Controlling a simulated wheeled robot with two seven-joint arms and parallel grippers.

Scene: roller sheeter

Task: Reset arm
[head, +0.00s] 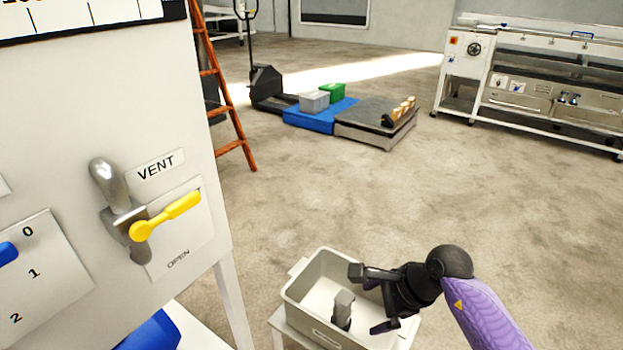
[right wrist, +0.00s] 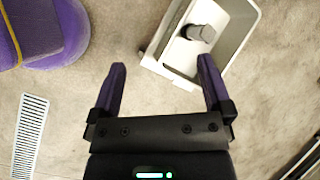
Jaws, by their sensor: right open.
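My right gripper (head: 371,300) is open and empty beside the right side of a grey bin (head: 303,290) in the head view. One finger reaches over the bin's rim. In the right wrist view its two purple fingers (right wrist: 162,65) are spread wide with nothing between them, and the bin (right wrist: 243,22) lies beyond them. A grey block-like piece (head: 343,310) stands inside the bin; it also shows in the right wrist view (right wrist: 202,33), apart from the fingers. My left gripper is not in view.
A white panel at the left carries a yellow vent lever (head: 166,216), angled up to the right, and a blue handle (head: 8,252). An orange ladder (head: 220,95) stands behind it. A blue-and-grey platform (head: 320,117) and a steel machine (head: 540,85) are farther back. The middle floor is clear.

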